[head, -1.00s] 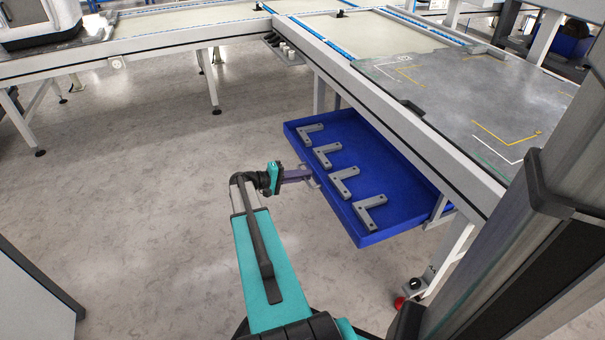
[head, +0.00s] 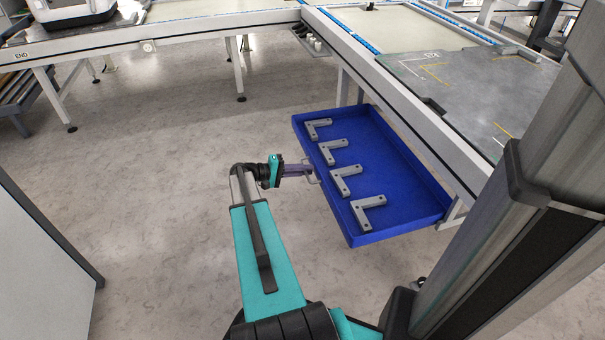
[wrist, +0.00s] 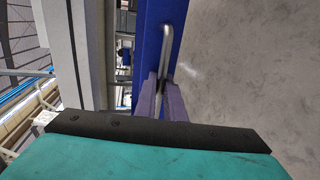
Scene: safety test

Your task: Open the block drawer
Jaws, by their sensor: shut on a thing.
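The block drawer (head: 403,212) is a blue tray under the worktable, pulled well out, with several grey L-shaped blocks (head: 346,178) in a row inside. Its metal handle (head: 315,177) is on the left front face. My gripper (head: 307,173) is at this handle, with its purple fingers shut on it. The wrist view shows the two fingers (wrist: 162,98) around the handle bar (wrist: 171,50), against the blue drawer front (wrist: 149,45).
The worktable (head: 420,112) stands above the drawer, with a grey marked plate (head: 462,85) on top. A pale cabinet (head: 40,255) stands at the left. The floor (head: 170,150) left of the drawer is clear.

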